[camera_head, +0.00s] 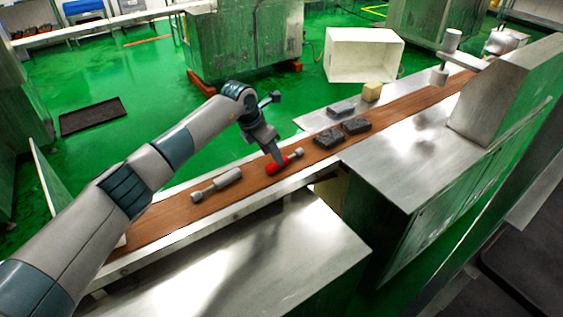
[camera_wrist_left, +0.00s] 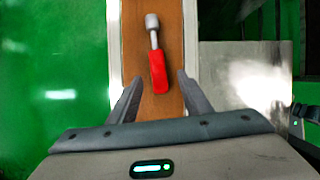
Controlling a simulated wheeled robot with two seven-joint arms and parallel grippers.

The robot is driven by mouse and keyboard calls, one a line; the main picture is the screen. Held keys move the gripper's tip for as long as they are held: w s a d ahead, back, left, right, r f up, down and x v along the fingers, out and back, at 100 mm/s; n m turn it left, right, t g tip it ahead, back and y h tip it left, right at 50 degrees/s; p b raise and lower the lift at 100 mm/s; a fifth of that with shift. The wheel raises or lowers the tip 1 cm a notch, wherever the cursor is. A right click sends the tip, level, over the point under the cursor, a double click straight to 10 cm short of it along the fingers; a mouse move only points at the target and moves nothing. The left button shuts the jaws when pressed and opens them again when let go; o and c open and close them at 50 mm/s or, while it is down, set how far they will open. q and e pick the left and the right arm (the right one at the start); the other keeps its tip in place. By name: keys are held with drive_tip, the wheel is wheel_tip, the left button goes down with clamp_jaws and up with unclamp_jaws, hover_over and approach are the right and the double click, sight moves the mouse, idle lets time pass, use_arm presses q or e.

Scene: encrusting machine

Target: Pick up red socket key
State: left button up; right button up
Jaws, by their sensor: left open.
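The red socket key (camera_head: 279,165) lies on the brown conveyor belt, its grey metal end pointing right in the head view. In the left wrist view the red socket key (camera_wrist_left: 158,72) lies with its red handle toward me and its metal socket end away. My left gripper (camera_head: 275,158) is at the red handle in the head view, partly covering it. In the left wrist view my left gripper (camera_wrist_left: 156,78) is open, its fingers on either side of the handle's near end, with visible gaps. My right gripper is not in view.
A grey socket key (camera_head: 217,185) lies on the belt (camera_head: 160,222) to the left. Dark blocks (camera_head: 328,138) and a yellowish block (camera_head: 372,91) are farther right. A white bin (camera_head: 364,54) stands behind. Metal tables (camera_head: 300,245) border the belt's near side.

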sight(272, 167)
use_arm(q)
drive_tip(key=shift+p+x, duration=0.35)
drive_tip(key=shift+x, duration=0.45)
drive_tip(key=shift+w+d+f, duration=0.35)
drive_tip(key=shift+w+f, duration=0.1)
drive_tip(key=shift+f, duration=0.3)
drive_tip(key=shift+w+d+f, duration=0.1)
drive_tip(key=shift+w+f, duration=0.05)
drive_tip(key=shift+f, duration=0.35)
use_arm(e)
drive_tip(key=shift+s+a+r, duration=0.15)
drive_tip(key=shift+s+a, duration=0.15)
use_arm(q)
drive_tip(key=shift+c, duration=0.4)
clamp_jaws()
drive_tip(key=shift+r, duration=0.2)
